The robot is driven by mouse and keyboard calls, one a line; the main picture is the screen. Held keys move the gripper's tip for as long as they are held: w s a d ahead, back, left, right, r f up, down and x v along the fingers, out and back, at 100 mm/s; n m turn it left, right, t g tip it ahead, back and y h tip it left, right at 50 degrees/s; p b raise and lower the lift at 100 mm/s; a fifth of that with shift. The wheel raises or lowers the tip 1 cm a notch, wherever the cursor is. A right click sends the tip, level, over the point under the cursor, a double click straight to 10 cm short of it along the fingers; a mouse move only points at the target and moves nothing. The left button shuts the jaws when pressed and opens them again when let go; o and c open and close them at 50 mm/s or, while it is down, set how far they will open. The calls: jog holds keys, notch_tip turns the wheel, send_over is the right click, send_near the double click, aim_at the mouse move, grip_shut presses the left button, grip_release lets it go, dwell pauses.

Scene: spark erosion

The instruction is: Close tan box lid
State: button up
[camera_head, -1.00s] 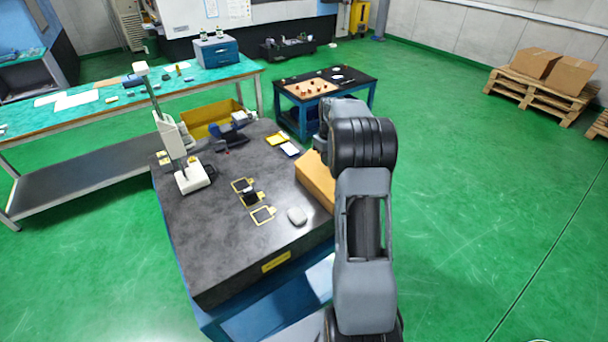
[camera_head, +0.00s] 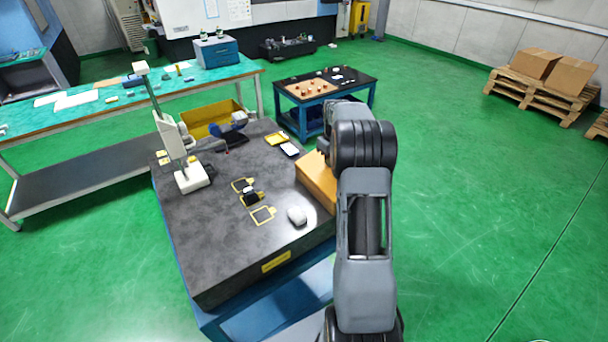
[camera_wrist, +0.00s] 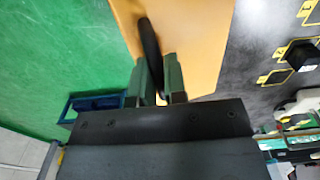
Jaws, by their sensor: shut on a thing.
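The tan box (camera_head: 317,183) is at the right edge of the dark stone table, partly hidden behind my arm in the head view. Its flat tan surface (camera_wrist: 205,35) fills the upper middle of the wrist view; I cannot tell how far the lid is from closed. My gripper (camera_wrist: 158,68) is at this surface, its two greenish fingers shut on a slim dark bar (camera_wrist: 148,38), which looks like a handle on the box. In the head view my gripper is hidden behind my arm.
The stone table (camera_head: 215,255) also holds a white stand instrument (camera_head: 190,178), a pale rounded object (camera_head: 297,215) and several yellow-outlined spots left of the box. A low blue-legged table (camera_head: 355,90) stands behind. Green floor (camera_head: 480,200) on the right is open.

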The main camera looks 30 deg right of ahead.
jog(key=shift+f, duration=0.1)
jog(key=shift+d+f+b, duration=0.3)
jog(key=shift+d+f, duration=0.35)
jog(key=shift+f, duration=0.05)
jog(key=o, duration=0.6)
jog(key=shift+r+p, duration=1.8)
jog(key=shift+r, duration=1.7)
